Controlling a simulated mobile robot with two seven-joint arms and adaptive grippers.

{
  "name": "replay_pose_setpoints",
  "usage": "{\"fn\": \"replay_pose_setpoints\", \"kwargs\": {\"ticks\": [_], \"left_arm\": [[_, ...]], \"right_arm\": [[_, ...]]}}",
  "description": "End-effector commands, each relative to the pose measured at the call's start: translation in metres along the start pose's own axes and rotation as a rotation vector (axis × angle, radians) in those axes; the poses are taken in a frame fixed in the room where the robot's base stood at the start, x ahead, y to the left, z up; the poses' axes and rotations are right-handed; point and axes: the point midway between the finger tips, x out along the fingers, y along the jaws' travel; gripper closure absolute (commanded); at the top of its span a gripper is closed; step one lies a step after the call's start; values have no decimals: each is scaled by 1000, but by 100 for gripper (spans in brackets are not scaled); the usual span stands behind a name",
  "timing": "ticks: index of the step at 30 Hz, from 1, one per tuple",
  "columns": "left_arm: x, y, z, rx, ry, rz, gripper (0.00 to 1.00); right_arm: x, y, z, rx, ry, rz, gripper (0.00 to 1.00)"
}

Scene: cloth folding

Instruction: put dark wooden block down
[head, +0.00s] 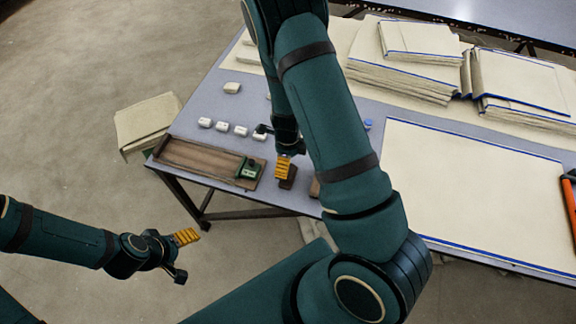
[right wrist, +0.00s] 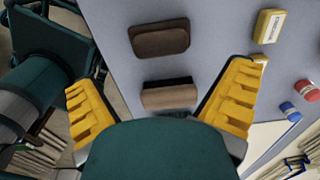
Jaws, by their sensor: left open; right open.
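A dark wooden block (head: 288,178) sits on the grey table near its front edge, just below my right gripper (head: 283,160) in the head view. The right wrist view shows two brown blocks lying apart on the table: a darker one (right wrist: 160,40) beyond the fingertips and a lighter-topped one (right wrist: 170,97) between the fingers. My right gripper (right wrist: 165,95) is open, with no block touching its fingers that I can see. My left gripper (head: 186,237) is open and empty, off the table at the lower left.
A brown wooden tray (head: 195,158) with a small green item (head: 249,169) lies left of the block. Several white pieces (head: 222,127) lie behind the tray. Folded cloth (head: 408,70) and a large flat cream cloth (head: 470,190) cover the right side. My right arm hides part of the middle.

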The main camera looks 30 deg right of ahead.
Motion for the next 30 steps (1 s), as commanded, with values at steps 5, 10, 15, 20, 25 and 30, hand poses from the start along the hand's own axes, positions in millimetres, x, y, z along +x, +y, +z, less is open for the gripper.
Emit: {"fn": "replay_pose_setpoints", "kwargs": {"ticks": [5,10,15,20,25,30], "left_arm": [[-10,3,-1,0,0,2,25],[-12,4,-1,0,-1,3,25],[-12,4,-1,0,-1,3,25],[-12,4,-1,0,-1,3,25],[-12,4,-1,0,-1,3,25],[-12,4,-1,0,-1,3,25]], "right_arm": [[-30,0,1,-1,-1,-1,0],[-39,2,0,-15,1,2,0],[-25,23,-5,-265,3,17,0],[-4,65,-4,-791,-39,24,0],[5,114,10,-1393,-147,-34,0],[-1,156,29,-1888,-265,-173,0]]}}
